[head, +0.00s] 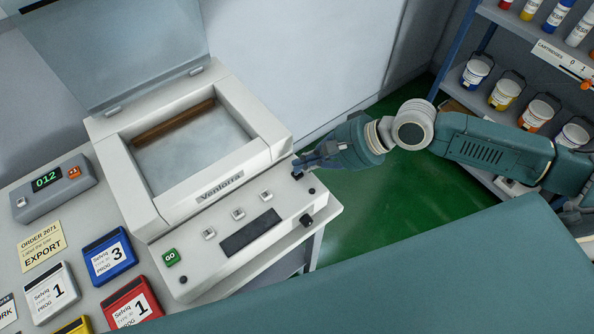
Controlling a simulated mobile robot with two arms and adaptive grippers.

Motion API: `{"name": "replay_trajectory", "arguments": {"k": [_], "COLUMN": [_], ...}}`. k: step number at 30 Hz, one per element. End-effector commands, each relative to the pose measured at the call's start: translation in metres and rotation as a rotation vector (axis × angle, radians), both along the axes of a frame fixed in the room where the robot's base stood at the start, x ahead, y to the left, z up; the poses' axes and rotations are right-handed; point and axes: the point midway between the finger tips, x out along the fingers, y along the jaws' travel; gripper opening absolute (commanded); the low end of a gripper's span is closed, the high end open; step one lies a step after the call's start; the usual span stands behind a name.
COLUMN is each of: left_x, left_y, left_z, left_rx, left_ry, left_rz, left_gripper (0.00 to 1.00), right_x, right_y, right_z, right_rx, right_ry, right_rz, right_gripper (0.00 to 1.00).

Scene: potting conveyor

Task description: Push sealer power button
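The sealer (150,217) is a white machine marked Ventorra with its clear lid raised. Its sloped front panel holds a green GO button (170,258) at the left, several small pale buttons (238,213), a dark blank display (250,232) and a black switch (307,220) at the right edge. Small dark parts sit at the panel's upper right corner; I cannot tell which control is the power button. My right gripper (304,164) points left at that corner, very close to it; contact is unclear. Its fingers are small and dark, and their gap is unclear. My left gripper is out of view.
Left of the sealer are a grey box reading 012 (54,189), an order note (43,247), and blue (108,255), white (50,294) and red (131,305) program cartridges. Shelves with paint buckets (504,93) stand at the right. Green floor lies below my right arm.

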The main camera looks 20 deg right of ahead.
Motion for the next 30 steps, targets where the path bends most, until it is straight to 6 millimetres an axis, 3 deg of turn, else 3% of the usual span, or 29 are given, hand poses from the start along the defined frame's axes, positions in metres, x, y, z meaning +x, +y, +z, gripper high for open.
{"name": "replay_trajectory", "arguments": {"k": [30], "left_x": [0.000], "left_y": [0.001], "left_z": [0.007], "left_rx": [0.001], "left_ry": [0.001], "left_rz": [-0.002], "left_gripper": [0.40], "right_x": [-0.001], "right_y": [0.000], "right_z": [-0.010], "right_rx": [-0.001], "right_ry": [0.004], "right_rz": [0.000], "right_gripper": [0.00]}}
